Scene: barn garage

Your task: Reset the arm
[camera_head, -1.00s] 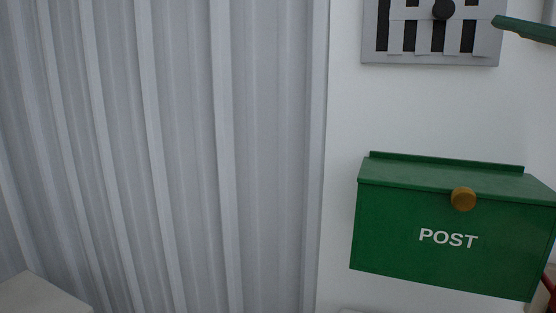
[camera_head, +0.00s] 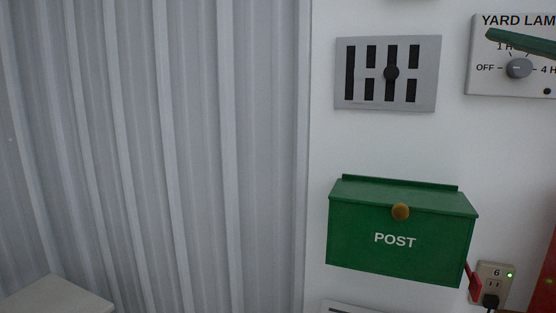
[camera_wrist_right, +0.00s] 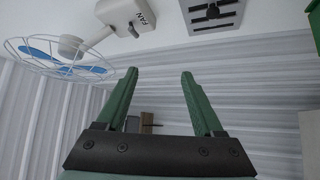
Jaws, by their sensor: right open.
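My right gripper (camera_wrist_right: 159,74) shows in the right wrist view with its two green fingers spread apart and nothing between them. In the head view a green finger-like bar (camera_head: 522,43), which looks like part of my right gripper, crosses the upper right edge in front of the yard lamp dial plate. My left gripper is in neither view.
On the white wall are a grey vent plate (camera_head: 388,99) with a dark knob, a green POST box (camera_head: 400,262), a YARD LAMP dial plate (camera_head: 484,82) and a socket (camera_head: 508,293). A caged fan (camera_wrist_right: 40,57) hangs nearby. Corrugated metal (camera_head: 190,150) fills the left.

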